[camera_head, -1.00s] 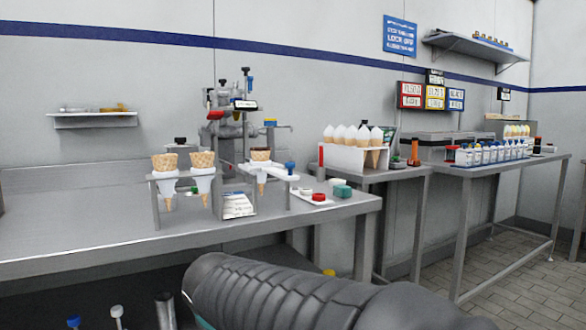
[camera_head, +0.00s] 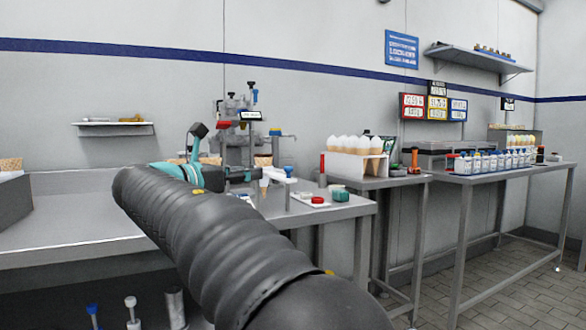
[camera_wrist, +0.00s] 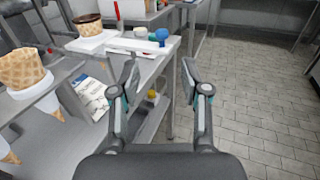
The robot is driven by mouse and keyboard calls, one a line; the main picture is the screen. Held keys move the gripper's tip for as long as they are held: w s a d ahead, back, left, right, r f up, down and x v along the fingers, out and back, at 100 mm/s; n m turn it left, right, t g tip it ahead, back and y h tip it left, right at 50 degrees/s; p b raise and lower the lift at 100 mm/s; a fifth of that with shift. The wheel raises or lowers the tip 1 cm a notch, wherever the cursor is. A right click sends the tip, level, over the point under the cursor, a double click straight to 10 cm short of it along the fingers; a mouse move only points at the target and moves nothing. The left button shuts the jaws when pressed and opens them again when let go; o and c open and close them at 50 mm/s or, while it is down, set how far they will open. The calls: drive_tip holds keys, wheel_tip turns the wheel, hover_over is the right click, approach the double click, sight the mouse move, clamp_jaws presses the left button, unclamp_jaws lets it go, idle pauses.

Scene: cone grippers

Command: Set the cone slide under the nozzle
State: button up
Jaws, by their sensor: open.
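The cone slide, a white plate (camera_wrist: 92,43) with a blue knob (camera_wrist: 162,34), shows in the wrist view at upper left. A waffle cone with a dark rim (camera_wrist: 87,25) stands in it. In the head view the blue knob (camera_head: 288,170) shows just right of my gripper, and the cone (camera_head: 263,161) is partly covered. My gripper (camera_wrist: 160,72) is open and empty, its fingers short of the knob in the wrist picture. The grey dispensing machine (camera_head: 237,140) stands behind; I cannot make out its nozzle clearly.
Another waffle cone (camera_wrist: 24,68) sits in a rack at the left of the wrist view. A red-and-white item (camera_head: 318,199) and a green block (camera_head: 340,195) lie on the bench's right end. A white rack of cones (camera_head: 357,160) stands beyond. Tiled floor is clear at right.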

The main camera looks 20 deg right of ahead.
sight(288, 167)
drive_tip(key=x, duration=1.4)
drive_tip(key=shift+s, duration=0.15)
clamp_jaws()
